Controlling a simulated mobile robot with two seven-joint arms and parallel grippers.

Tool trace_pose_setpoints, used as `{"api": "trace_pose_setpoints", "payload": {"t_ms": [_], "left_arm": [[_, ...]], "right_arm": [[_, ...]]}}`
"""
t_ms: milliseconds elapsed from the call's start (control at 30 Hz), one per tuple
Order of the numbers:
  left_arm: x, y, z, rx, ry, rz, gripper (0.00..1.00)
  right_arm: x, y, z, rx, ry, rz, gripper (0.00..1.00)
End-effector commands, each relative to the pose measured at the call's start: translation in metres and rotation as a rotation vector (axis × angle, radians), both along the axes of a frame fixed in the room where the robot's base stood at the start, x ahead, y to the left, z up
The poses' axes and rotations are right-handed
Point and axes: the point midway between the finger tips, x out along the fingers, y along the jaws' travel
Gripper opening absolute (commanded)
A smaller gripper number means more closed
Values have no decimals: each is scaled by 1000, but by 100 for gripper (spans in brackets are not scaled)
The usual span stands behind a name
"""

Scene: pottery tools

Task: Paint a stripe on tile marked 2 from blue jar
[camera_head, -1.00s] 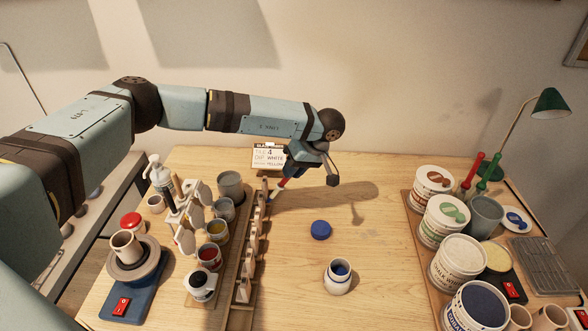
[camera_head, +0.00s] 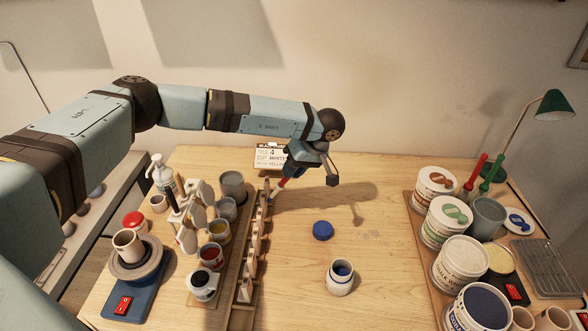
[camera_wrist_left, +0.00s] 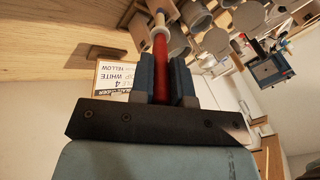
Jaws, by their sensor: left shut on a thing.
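My left gripper (camera_head: 294,171) is shut on a red-handled brush (camera_head: 282,184) near the back of the table. In the left wrist view the red handle (camera_wrist_left: 160,68) lies between the two fingers, with a pale part beyond it. The brush tip is close to the far end of the tile rack (camera_head: 246,290); I cannot tell whether it touches anything. Several tiles stand edge-on in the rack, and their numbers cannot be read. A small open jar with blue inside (camera_head: 340,283) stands at front centre, with a blue lid (camera_head: 322,231) behind it. My right gripper is out of view.
Pots of colour, including yellow (camera_head: 219,232) and red (camera_head: 211,258), stand left of the rack. A card (camera_head: 271,157) reading "4", "WHITE" and "YELLOW" stands at the back. Large tubs (camera_head: 460,263) and a green lamp (camera_head: 552,105) are on the right. The centre table is mostly clear.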

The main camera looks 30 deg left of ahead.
Motion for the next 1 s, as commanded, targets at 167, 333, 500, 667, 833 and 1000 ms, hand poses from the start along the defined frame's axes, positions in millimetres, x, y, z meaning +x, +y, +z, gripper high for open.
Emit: {"api": "trace_pose_setpoints", "payload": {"t_ms": [167,333,500,667,833,1000], "left_arm": [[-1,1,0,0,0,0,0],[-1,3,0,0,0,0,0],[-1,3,-1,0,0,0,0],[-2,3,-3,0,0,0,0],[-2,4,-6,0,0,0,0],[-2,5,-9,0,0,0,0]], "right_arm": [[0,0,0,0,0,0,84],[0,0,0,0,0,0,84],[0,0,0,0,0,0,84],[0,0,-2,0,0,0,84],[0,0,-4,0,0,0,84],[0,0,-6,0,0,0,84]]}}
